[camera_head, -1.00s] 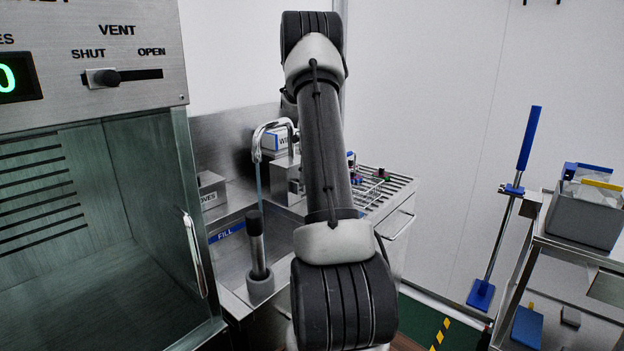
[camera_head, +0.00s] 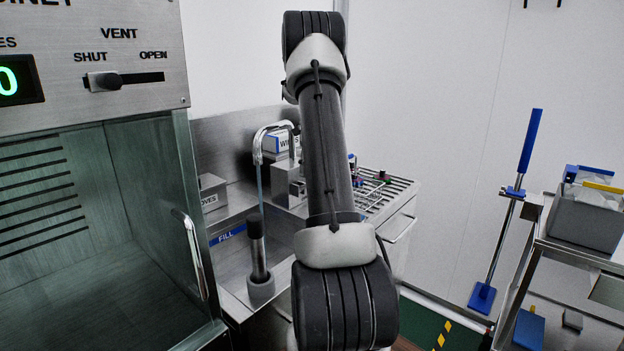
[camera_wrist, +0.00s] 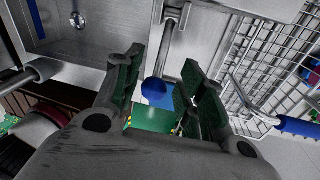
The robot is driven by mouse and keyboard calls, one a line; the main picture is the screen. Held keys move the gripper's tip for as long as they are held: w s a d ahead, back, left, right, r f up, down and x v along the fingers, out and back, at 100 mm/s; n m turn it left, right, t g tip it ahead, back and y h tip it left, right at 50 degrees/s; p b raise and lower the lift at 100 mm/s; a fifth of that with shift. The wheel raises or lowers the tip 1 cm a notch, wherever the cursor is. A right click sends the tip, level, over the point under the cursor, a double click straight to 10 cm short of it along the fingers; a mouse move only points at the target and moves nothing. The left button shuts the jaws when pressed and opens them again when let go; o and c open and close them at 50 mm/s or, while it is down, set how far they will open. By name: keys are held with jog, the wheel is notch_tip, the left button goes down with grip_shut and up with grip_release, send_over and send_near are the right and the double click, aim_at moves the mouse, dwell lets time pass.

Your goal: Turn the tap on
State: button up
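The tap's curved steel spout (camera_head: 272,128) rises at the back of the steel sink unit in the head view. A thin bluish vertical line runs from its mouth to a dark-topped upright cylinder (camera_head: 257,235); I cannot tell whether it is water or a tube. A steel box (camera_head: 288,182) stands beside the spout, partly behind my arm. I cannot make out the tap's handle. My gripper (camera_wrist: 162,60) shows in the wrist view with its green-padded fingers apart and nothing held. A grey steel bar (camera_wrist: 170,45) lies beyond the gap between them. My arm hides the gripper in the head view.
A glass-fronted cabinet (camera_head: 85,220) with a door handle (camera_head: 190,250) stands at left. A rack (camera_head: 385,190) with coloured-cap tubes is behind my arm. At right are a blue-handled tool (camera_head: 530,140) and a trolley (camera_head: 590,255).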

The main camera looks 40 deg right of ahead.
notch_tip(320, 180, up, 9)
jog(key=d, duration=0.1)
jog(key=shift+w+d+f, duration=0.15)
jog(key=shift+w+d, duration=0.05)
jog(key=shift+w, duration=0.1)
dwell(0.4)
